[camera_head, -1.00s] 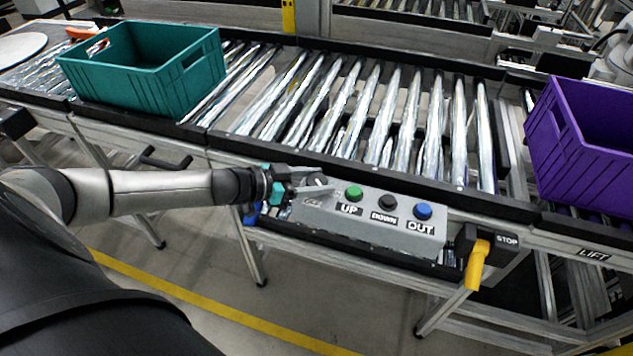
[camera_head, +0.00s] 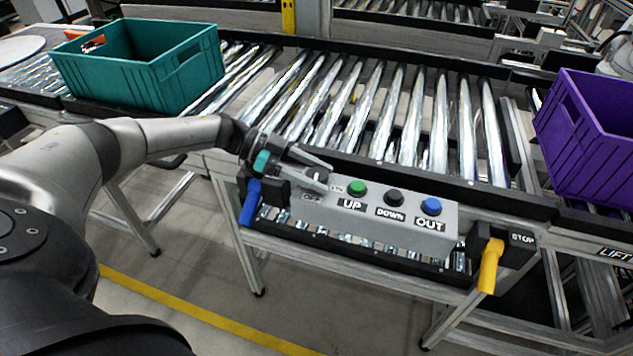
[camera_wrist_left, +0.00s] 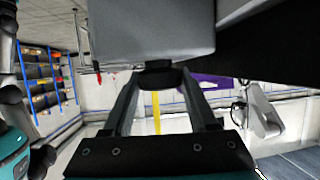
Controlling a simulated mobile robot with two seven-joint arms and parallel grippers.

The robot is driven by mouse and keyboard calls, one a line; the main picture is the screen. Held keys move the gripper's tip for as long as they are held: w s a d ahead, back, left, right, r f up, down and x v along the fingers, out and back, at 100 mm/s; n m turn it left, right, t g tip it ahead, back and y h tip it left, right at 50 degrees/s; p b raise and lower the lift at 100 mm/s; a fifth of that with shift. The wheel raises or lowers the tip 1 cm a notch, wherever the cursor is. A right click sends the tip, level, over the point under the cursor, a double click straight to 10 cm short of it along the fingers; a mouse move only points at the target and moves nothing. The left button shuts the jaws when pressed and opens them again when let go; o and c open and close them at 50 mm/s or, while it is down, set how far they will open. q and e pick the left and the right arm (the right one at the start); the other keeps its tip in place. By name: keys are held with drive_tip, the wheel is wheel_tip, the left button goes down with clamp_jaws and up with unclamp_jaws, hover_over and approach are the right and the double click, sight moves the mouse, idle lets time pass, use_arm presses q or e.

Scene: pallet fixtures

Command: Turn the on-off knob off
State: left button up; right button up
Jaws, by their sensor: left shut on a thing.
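The grey control box (camera_head: 400,236) is fixed to the front of the roller conveyor. The on-off knob is at its left end, mostly hidden by my left gripper (camera_head: 323,174) in the head view. An OFF label (camera_head: 312,196) and part of an ON label (camera_head: 337,188) show beside the fingers. My left gripper comes down from the upper left and is shut on the knob. In the left wrist view, the dark knob (camera_wrist_left: 160,76) sits between the fingertips against the grey box (camera_wrist_left: 150,30). The knob's pointing direction cannot be made out. My right gripper is out of view.
A green UP button (camera_head: 357,188), a black DOWN button (camera_head: 393,197) and a blue OUT button (camera_head: 431,206) are right of the knob. A blue handle (camera_head: 250,202) and a yellow STOP handle (camera_head: 490,266) flank the box. Teal (camera_head: 140,70) and purple (camera_head: 590,140) crates stand behind.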

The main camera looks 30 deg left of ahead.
use_arm(q)
drive_tip(key=shift+m+g+h+b, duration=0.3)
drive_tip(key=shift+m+g+b, duration=0.4)
drive_tip(key=shift+g+b, duration=0.1)
drive_tip(key=shift+d, duration=0.1)
drive_tip(key=o, duration=1.4)
drive_tip(key=shift+c, duration=0.2)
